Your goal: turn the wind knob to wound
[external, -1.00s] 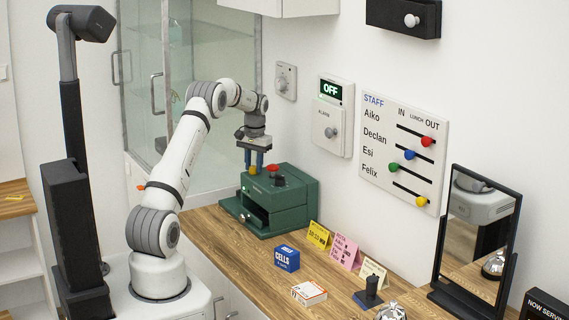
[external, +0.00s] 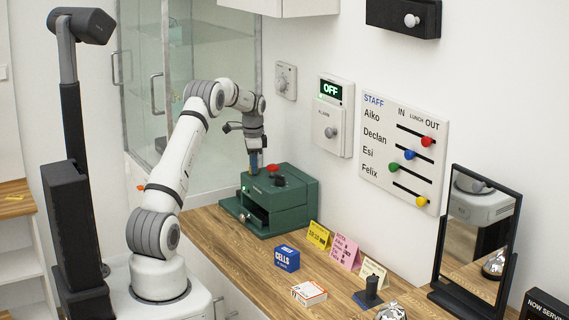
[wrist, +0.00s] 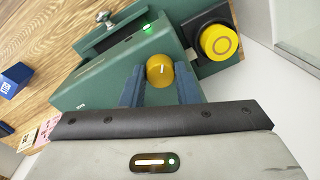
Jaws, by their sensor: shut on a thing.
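The wind knob (wrist: 160,70) is a small yellow round knob with a pale pointer line, on top of the green box (external: 288,212). In the wrist view it sits between the two blue fingertips of my gripper (wrist: 160,78), which is shut on it. In the external view my gripper (external: 254,170) points down onto the box top, and its fingers largely hide the knob. I see no readable wound mark beside the knob.
A round yellow button (wrist: 218,42) on a black base is close beside the knob in the wrist view. A red round top (external: 273,168) shows on the box externally. The box has an open front and a pulled-out drawer (external: 236,212). A blue box (external: 287,258) stands clear in front.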

